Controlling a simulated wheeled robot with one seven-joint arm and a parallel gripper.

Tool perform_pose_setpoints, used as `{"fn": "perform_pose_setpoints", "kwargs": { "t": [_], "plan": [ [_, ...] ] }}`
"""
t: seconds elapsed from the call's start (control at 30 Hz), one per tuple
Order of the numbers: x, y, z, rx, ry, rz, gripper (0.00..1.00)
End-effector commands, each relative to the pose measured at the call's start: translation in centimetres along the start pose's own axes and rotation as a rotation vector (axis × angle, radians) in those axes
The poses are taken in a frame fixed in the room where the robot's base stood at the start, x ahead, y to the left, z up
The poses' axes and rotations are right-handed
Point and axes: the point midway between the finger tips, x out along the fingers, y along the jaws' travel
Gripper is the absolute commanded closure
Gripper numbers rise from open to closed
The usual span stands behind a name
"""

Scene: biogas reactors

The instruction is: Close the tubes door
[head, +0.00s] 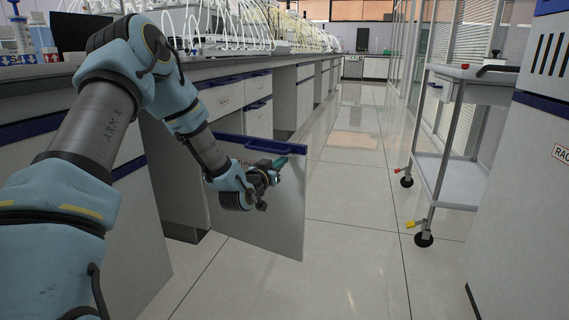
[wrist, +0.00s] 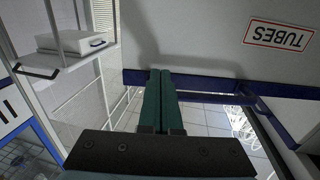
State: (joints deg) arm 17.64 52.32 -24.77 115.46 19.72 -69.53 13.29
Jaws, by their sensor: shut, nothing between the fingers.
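The tubes door (head: 275,222) is a light grey panel with a blue strip along its top. It stands open, jutting from the left counter into the aisle. The wrist view shows the door face (wrist: 200,35) upside down, with a red-framed "TUBES" label (wrist: 279,35) and the blue strip with its handle (wrist: 215,97). My gripper (head: 284,161) is at the labelled face, near the upper free corner of the door. In the wrist view its green fingers (wrist: 161,75) are together and empty, their tips overlapping the blue strip. I cannot tell whether they touch the door.
The counter's cabinets and drawers (head: 225,97) with blue handles run along the left, beside an open bay. A white wheeled cart (head: 455,180) stands on the right, with a grey-white cabinet (head: 520,200) nearer. The tiled aisle floor (head: 350,210) between is clear.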

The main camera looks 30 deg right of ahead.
Motion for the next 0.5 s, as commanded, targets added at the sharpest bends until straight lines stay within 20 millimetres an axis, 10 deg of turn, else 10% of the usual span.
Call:
{"fn": "perform_pose_setpoints", "kwargs": {
  "t": [0.5],
  "plan": [
    [2.8, 0.0, 0.0, 0.000, 0.000, 0.001, 1.00]
  ]
}}
